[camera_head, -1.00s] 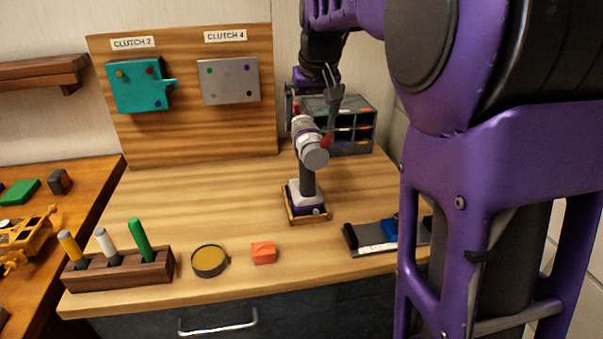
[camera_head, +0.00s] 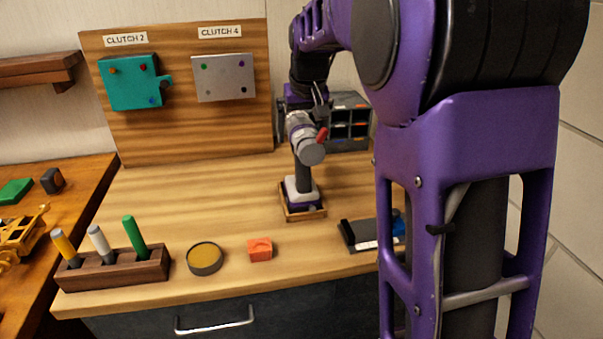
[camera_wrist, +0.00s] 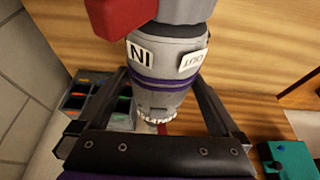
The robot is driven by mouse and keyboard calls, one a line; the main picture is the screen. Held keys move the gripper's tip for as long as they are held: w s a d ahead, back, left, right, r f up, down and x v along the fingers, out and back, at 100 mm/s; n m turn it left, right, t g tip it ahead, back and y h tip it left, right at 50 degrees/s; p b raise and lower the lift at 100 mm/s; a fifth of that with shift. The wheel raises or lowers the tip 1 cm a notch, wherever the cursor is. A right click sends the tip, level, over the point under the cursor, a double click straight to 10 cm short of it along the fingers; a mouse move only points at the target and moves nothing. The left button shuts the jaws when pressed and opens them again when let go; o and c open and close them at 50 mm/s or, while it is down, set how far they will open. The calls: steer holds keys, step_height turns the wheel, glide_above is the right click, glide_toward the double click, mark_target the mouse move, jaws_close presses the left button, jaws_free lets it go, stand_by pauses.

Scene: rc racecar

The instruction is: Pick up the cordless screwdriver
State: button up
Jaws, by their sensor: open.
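The cordless screwdriver (camera_head: 304,160) stands upright in a small wooden holder (camera_head: 303,215) on the workbench. It has a grey and purple barrel, a dark handle, a red trigger part and a white and purple base. My gripper (camera_head: 303,112) is open at its barrel, coming from behind in the head view. In the wrist view the barrel (camera_wrist: 166,70) lies between the two dark fingers of my gripper (camera_wrist: 160,76), with "IN" and "OUT" labels on it. Contact between fingers and barrel cannot be told. The fingers are partly hidden in the head view.
A drawer organizer (camera_head: 348,125) stands close behind the screwdriver. A wooden board (camera_head: 190,125) carries a teal box (camera_head: 130,85) and a grey plate (camera_head: 223,80). A marker rack (camera_head: 115,270), round tin (camera_head: 204,259), orange block (camera_head: 260,249) and black tray (camera_head: 355,236) line the front edge.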

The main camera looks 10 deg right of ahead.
stand_by(0.3)
jaws_close()
steer(key=shift+w+r, duration=0.1)
stand_by(0.5)
